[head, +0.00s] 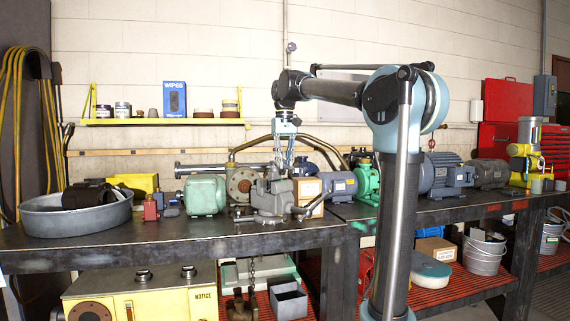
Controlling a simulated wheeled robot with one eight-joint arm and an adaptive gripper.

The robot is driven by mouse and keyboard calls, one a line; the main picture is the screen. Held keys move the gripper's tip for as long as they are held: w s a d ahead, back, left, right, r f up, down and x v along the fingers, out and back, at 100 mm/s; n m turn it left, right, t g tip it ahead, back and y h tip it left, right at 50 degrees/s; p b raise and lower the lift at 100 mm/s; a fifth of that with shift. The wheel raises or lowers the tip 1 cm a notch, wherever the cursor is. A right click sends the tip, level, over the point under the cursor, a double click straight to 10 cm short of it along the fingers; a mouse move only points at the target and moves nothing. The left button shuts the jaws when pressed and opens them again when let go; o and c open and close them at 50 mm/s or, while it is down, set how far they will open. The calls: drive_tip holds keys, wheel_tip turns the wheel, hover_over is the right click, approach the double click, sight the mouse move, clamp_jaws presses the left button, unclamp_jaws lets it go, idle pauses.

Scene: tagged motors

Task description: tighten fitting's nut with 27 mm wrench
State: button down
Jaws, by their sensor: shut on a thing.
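My gripper (284,154) points down at the end of my arm, just above a grey cast-metal piece like a vise (273,197) on the bench. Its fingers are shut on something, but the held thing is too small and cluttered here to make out. A pale metal bar or handle (304,209) sticks out at the right of the vise-like piece. I cannot clearly pick out the fitting, its nut or the 27 mm wrench among the grey parts under my gripper.
The bench (180,240) carries a grey round pan (75,218), a pale green motor (205,195), a flanged part (241,184), a cardboard box (307,195), a blue-grey motor (338,185) and a green pump (364,180). A shelf (160,122) hangs behind. The bench's front strip is mostly clear.

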drive_tip(key=shift+f, duration=0.7)
idle(0.5)
drive_tip(key=shift+s+a+m, duration=0.2)
drive_tip(key=shift+a+m, duration=0.4)
drive_tip(key=shift+a, duration=0.1)
drive_tip(key=shift+s+a+m, duration=0.15)
drive_tip(key=shift+a+m, duration=0.45)
drive_tip(key=shift+a, duration=0.05)
drive_tip(key=shift+a+m, duration=1.2)
drive_tip(key=shift+a, duration=0.2)
drive_tip(key=shift+w+a+m, duration=0.15)
drive_tip(key=shift+a+m, duration=0.45)
drive_tip(key=shift+a, duration=0.1)
drive_tip(key=shift+w+a+m, duration=0.15)
drive_tip(key=shift+a+m, duration=0.45)
drive_tip(key=shift+a, duration=0.05)
